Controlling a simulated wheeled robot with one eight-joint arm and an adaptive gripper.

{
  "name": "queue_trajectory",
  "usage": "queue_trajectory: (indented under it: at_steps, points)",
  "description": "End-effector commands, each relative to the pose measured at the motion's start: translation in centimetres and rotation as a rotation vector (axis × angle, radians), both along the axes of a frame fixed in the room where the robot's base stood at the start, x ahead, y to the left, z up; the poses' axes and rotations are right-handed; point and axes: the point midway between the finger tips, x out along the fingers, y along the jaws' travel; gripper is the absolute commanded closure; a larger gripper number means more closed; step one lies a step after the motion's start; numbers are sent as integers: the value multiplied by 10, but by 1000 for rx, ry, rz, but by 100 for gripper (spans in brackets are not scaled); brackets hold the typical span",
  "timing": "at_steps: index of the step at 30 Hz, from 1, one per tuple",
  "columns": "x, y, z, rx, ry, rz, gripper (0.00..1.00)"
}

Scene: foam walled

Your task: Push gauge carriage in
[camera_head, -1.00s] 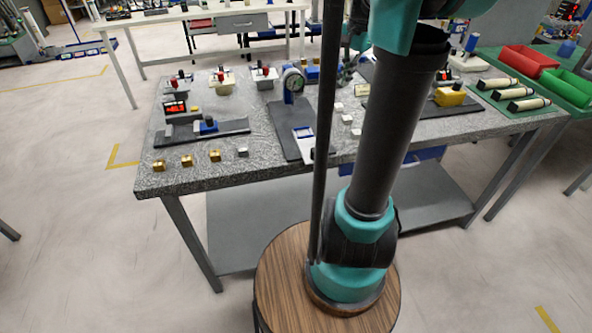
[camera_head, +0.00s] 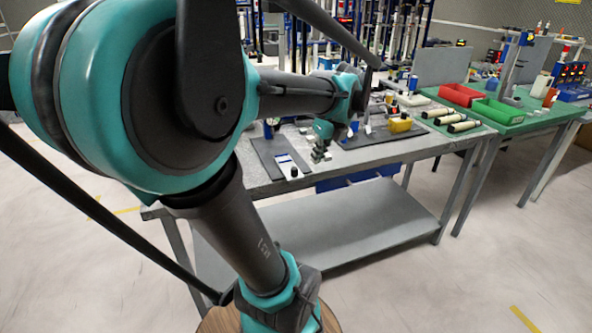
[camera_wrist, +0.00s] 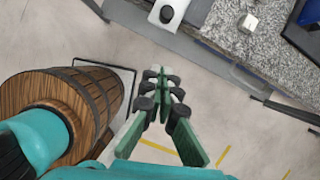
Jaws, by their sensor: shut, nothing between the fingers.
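The gauge carriage, seemingly the pale slide (camera_head: 284,159) with a blue patch and a black knob, lies on a dark base plate (camera_head: 264,152) near the bench's front edge. In the wrist view its pale end (camera_wrist: 177,5) with the round black knob shows at the top, at the bench edge. My gripper (camera_head: 321,155) is right of the slide in the head view. In the wrist view my gripper (camera_wrist: 165,78) is shut and empty, below and apart from the knob, with floor behind it. The dial gauge is mostly hidden by my arm.
A small pale block (camera_wrist: 247,22) lies on the speckled bench top (camera_wrist: 225,30). A dark plate (camera_wrist: 305,35) is at right. A yellow block (camera_head: 400,124) stands farther right, before the green table (camera_head: 470,130) with red and green bins. Open floor lies in front.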

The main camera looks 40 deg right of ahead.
Motion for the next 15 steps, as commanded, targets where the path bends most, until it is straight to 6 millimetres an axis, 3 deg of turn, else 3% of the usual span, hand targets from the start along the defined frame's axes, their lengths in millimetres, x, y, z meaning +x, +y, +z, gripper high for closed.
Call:
queue_trajectory:
  at_steps: [15]
  points:
    - [30, 1, -71, -2, 0, 7, 100]
